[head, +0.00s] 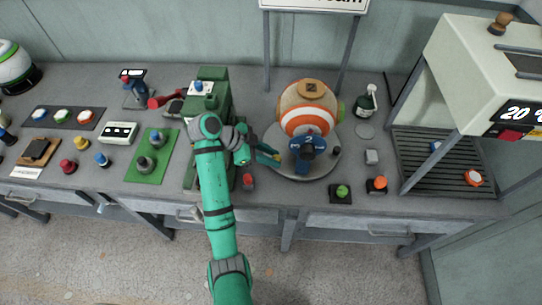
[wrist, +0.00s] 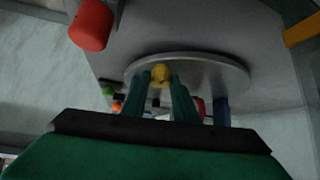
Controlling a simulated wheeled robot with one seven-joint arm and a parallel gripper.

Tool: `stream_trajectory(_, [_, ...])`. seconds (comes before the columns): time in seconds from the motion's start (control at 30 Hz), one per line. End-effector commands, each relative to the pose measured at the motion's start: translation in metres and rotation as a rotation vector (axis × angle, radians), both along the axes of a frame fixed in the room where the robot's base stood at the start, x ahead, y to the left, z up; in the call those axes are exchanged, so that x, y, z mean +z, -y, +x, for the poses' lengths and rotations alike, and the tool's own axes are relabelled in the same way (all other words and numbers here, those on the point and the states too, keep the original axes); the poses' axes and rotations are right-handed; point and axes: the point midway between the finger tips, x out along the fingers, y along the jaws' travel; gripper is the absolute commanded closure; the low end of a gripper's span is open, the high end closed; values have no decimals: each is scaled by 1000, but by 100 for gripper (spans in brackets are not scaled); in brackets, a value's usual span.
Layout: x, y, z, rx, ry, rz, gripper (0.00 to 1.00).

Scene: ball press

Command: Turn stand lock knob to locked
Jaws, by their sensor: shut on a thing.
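A round grey stand (head: 318,168) carries an orange and white striped ball (head: 309,108) and a blue part marked 2 (head: 307,145). My gripper (head: 275,157) reaches in from the left, low at the stand's left edge. In the wrist view, the stand's disc (wrist: 228,70) lies ahead, and a small yellow knob (wrist: 161,72) sits between my green fingertips (wrist: 165,84). The fingers are shut on this knob. A bit of yellow shows at the fingertips in the head view. I cannot read any lock marking, and the knob's turn angle is unclear.
A green machine (head: 211,95) stands close left of my wrist. A red knob (head: 248,180) is just below it. A green button (head: 342,191) and an orange button (head: 377,184) stand right of the stand. A white dispenser (head: 480,75) with a drip tray is farther right.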

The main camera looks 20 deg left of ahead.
Motion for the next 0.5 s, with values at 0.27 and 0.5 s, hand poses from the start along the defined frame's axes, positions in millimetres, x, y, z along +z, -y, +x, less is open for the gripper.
stream_trajectory(0.27, [-1,0,0,1,-2,0,67])
stream_trajectory(0.5, [0,2,1,-1,-1,0,55])
